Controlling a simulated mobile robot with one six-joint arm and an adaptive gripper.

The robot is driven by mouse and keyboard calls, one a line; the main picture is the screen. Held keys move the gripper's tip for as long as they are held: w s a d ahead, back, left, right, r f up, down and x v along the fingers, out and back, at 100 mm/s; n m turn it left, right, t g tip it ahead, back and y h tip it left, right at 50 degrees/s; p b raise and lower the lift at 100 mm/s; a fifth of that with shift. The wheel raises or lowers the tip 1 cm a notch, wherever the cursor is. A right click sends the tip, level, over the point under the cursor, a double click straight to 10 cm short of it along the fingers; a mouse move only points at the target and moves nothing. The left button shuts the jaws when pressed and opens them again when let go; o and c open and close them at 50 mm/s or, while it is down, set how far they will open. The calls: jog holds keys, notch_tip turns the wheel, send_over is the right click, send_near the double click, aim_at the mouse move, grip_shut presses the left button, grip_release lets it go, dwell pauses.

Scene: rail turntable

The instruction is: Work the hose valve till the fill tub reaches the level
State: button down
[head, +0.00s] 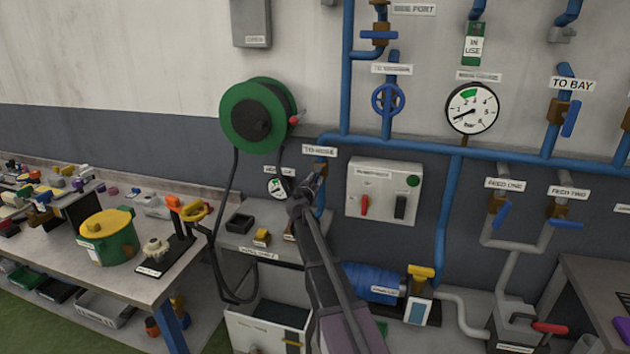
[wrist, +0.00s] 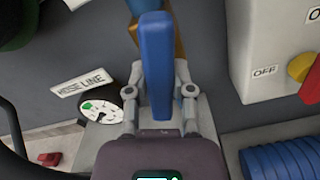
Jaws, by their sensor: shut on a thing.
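My gripper (head: 315,183) is at the valve under the "TO HOSE" label (head: 319,150). In the wrist view my gripper (wrist: 160,100) is shut on the blue valve handle (wrist: 155,55), one finger on each side. The handle points down along the pipe from the brass valve body, and my arm partly hides it in the head view. The pale fill tub (head: 243,333) stands on the floor below, left of my arm. Its inside looks dark, and I cannot read the water level. The black hose (head: 220,225) hangs from the green reel (head: 258,115) towards the tub.
A small hose-line gauge (head: 277,187) is left of the valve; it also shows in the wrist view (wrist: 98,115). A switch box (head: 383,190) is close on the right. A blue pump (head: 372,282) sits low right. A cluttered bench (head: 130,275) stands left.

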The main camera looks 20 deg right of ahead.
jog(key=shift+w+n, duration=0.1)
jog(key=shift+n, duration=0.7)
jog(key=shift+c, duration=2.4)
grip_release()
jog(key=v, duration=1.2)
